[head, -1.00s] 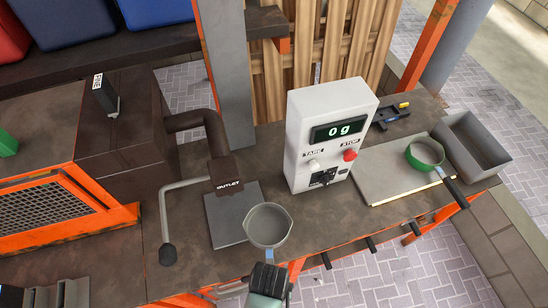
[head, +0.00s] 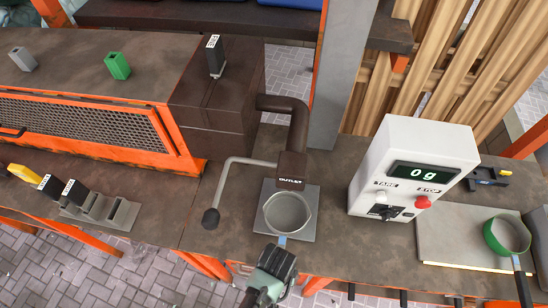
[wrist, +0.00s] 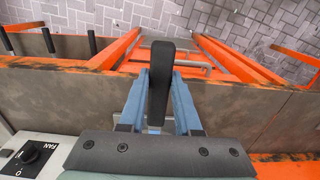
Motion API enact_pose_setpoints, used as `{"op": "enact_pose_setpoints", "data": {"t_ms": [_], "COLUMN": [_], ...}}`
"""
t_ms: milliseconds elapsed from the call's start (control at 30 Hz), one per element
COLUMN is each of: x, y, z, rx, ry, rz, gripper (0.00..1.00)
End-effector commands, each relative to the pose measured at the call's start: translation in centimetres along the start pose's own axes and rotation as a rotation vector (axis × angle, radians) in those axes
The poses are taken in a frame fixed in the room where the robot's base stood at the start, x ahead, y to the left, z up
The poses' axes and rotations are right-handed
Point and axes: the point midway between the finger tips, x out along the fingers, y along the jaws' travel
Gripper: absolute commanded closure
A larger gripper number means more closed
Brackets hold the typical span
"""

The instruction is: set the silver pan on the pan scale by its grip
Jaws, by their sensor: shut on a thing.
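The silver pan (head: 288,214) is a round, empty grey pan. It is over the square grey plate of the pan scale (head: 270,190), just in front of the OUTLET spout (head: 291,183). I cannot tell whether its bottom touches the plate. The scale's white display box (head: 420,150) reads 0 g. My gripper (head: 282,243) is at the pan's near side, shut on its grip. In the wrist view the dark grip (wrist: 158,85) is between my blue fingers; the pan's bowl is not seen there.
A lever (head: 211,215) stands left of the plate. A green pan (head: 506,236) rests on a grey board (head: 455,245) at the right. A slotted holder (head: 105,215) is at the left front. The bench between the plate and display box is clear.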

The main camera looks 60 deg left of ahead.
Motion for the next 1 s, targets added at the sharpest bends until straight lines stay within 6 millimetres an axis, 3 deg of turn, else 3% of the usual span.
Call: {"op": "enact_pose_setpoints", "data": {"t_ms": [433, 700, 1000], "x": [1.2, 3.1, 3.4], "y": [0.1, 0.1, 0.1], "z": [-4.6, -4.3, -4.4], "rx": [-0.001, 0.001, 0.001], "ry": [0.005, 0.001, 0.002], "rz": [0.002, 0.001, 0.001], "gripper": [1.0, 1.0, 1.0]}}
